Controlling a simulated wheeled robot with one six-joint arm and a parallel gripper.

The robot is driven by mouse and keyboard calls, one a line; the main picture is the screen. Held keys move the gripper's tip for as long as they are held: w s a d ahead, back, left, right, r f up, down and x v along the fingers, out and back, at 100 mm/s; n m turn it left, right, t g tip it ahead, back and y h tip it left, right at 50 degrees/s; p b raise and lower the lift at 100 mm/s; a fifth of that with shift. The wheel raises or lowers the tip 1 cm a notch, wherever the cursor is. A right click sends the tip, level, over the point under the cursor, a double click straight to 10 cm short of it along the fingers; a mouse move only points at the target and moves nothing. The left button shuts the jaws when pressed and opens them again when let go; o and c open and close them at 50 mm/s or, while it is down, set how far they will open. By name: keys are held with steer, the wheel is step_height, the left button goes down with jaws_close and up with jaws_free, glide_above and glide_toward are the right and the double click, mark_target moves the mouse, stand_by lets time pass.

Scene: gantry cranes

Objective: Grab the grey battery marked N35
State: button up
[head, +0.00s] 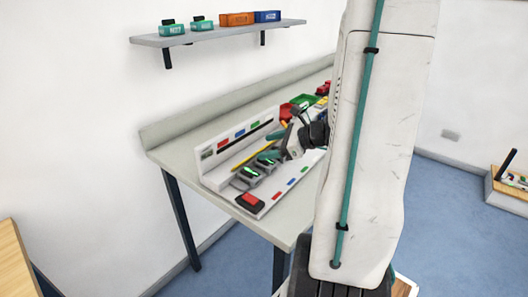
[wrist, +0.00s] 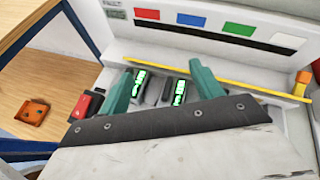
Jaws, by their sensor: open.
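Two grey batteries with bright green labels stand side by side in the white panel unit on the bench. In the wrist view, the left battery (wrist: 139,84) is close to my left finger and the right battery (wrist: 179,92) is close to my right finger. The label writing is too small and tilted for me to tell which is N35. My gripper (wrist: 162,70) is open, with its teal fingers spread on either side of the pair and nothing held. The lower parts of the batteries are hidden behind the gripper body. In the head view, my arm partly covers the bench.
A yellow rod (wrist: 235,83) lies just behind the batteries, below a panel with coloured blocks. A red switch (head: 250,201) is at the unit's near end. Red and green bins (head: 305,101) stand farther along the bench. A wall shelf (head: 215,34) holds teal, orange and blue items.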

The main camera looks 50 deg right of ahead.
steer(key=s+d+f+m+h, duration=0.1)
steer(key=d+m, duration=0.1)
steer(key=s+d+f+m+t+h, duration=0.1)
steer(key=d, duration=0.2)
steer(key=s+d+f+m+h, duration=0.1)
steer(key=d+f+m, duration=0.1)
steer(key=d, duration=0.1)
steer(key=shift+d+m+t+h, duration=0.15)
steer(key=shift+m+t+h, duration=0.15)
steer(key=shift+w+d+f, duration=0.15)
steer(key=shift+w+d, duration=0.05)
steer(key=x, duration=0.7)
steer(key=shift+d, duration=0.35)
steer(key=shift+c, duration=0.3)
steer(key=c, duration=1.1)
